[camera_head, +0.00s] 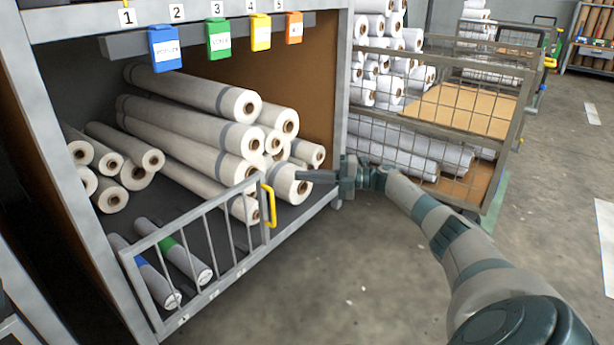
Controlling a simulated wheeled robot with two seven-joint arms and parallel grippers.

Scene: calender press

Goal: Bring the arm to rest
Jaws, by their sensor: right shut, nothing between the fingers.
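My right arm (436,222) reaches in from the lower right. Its gripper (303,176) is shut and empty, pointing left, just in front of the right end of the rack's opening. In the picture its fingertips overlap the ends of the white rolls (270,150); I cannot tell whether they touch. A yellow handle (269,206) on the rack's low barred gate (205,245) is to the lower left of the fingers and appears apart from them. My left gripper is not in view.
The grey rack (338,80) holds stacked rolls, with two grey rolls (188,262) behind the gate. Coloured tags (218,40) hang above. A wire-mesh cart (440,110) with rolls stands behind my right arm. The concrete floor (340,285) in front is clear.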

